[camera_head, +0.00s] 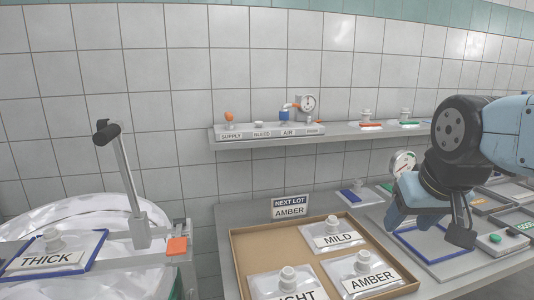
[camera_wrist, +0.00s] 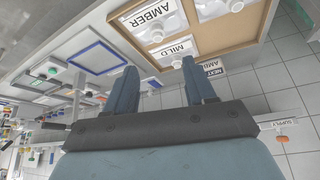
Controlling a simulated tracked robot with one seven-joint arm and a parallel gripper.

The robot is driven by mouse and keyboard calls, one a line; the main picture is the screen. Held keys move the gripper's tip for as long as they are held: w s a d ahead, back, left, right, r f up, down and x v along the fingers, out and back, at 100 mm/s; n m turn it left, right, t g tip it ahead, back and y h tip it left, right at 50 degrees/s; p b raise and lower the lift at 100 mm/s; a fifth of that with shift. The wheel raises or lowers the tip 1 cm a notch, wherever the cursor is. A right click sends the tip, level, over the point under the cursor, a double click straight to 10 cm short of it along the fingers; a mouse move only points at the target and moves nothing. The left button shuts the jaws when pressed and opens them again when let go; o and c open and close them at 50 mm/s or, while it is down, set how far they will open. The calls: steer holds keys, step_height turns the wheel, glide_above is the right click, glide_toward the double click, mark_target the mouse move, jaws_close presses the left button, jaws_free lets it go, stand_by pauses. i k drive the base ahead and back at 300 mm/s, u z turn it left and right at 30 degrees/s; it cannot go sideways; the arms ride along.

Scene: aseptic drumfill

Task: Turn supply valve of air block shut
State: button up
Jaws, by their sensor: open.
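The air block (camera_head: 270,132) sits on a wall shelf, with labels along its front, including SUPPLY, BLEED and AIR. The supply valve (camera_head: 229,117) has an orange handle above the SUPPLY label at the block's left end. An orange handle by a SUPPLY label shows at the right edge of the wrist view (camera_wrist: 282,139). A blue part and a round gauge (camera_head: 307,103) stand farther right on the block. My gripper (camera_head: 410,217) is open and empty, well to the right of the valve and below shelf height. Its two blue fingers point away in the wrist view (camera_wrist: 160,80).
A cardboard tray (camera_head: 238,257) holds clear pouches labelled MILD, AMBER and one partly cut off. A NEXT LOT AMBER sign (camera_head: 290,208) stands behind it. A drum with a THICK pouch (camera_head: 54,250) and upright lever (camera_head: 126,180) is at left. Space before the air block looks clear.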

mark_target(229, 118)
steer(key=k, duration=1.25)
steer(key=u, duration=0.75)
steer(key=i, duration=1.5)
steer(key=z, duration=0.2)
